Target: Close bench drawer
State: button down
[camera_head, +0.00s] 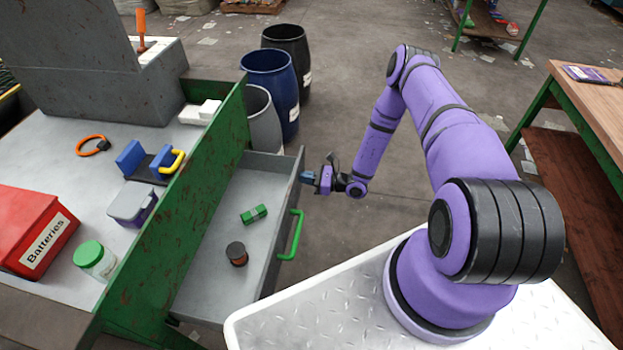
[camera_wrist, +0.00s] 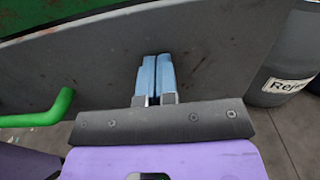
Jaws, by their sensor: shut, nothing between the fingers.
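The bench drawer (camera_head: 212,284) is pulled out from the green-edged bench (camera_head: 180,215). It is grey with a green bar handle (camera_head: 292,236) on its front. A green block (camera_head: 254,214) and a small dark-lidded jar (camera_head: 237,253) lie inside. My gripper (camera_head: 307,177) is at the far end of the drawer front, beyond the handle. In the wrist view its blue fingers (camera_wrist: 155,77) are shut together with nothing between them, pointing at the grey drawer front (camera_wrist: 225,60). The handle (camera_wrist: 45,110) is at the left there. I cannot tell whether the fingertips touch the front.
Black (camera_head: 287,52), blue (camera_head: 270,85) and grey (camera_head: 263,118) barrels stand behind the drawer. The bench top holds a red batteries box (camera_head: 35,232) and a green-lidded jar (camera_head: 94,259). A wooden table (camera_head: 588,95) stands at the right. Floor right of the drawer is clear.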

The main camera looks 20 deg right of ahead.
jog(key=x, duration=1.9)
jog(key=shift+f, duration=0.1)
jog(key=shift+d, duration=0.1)
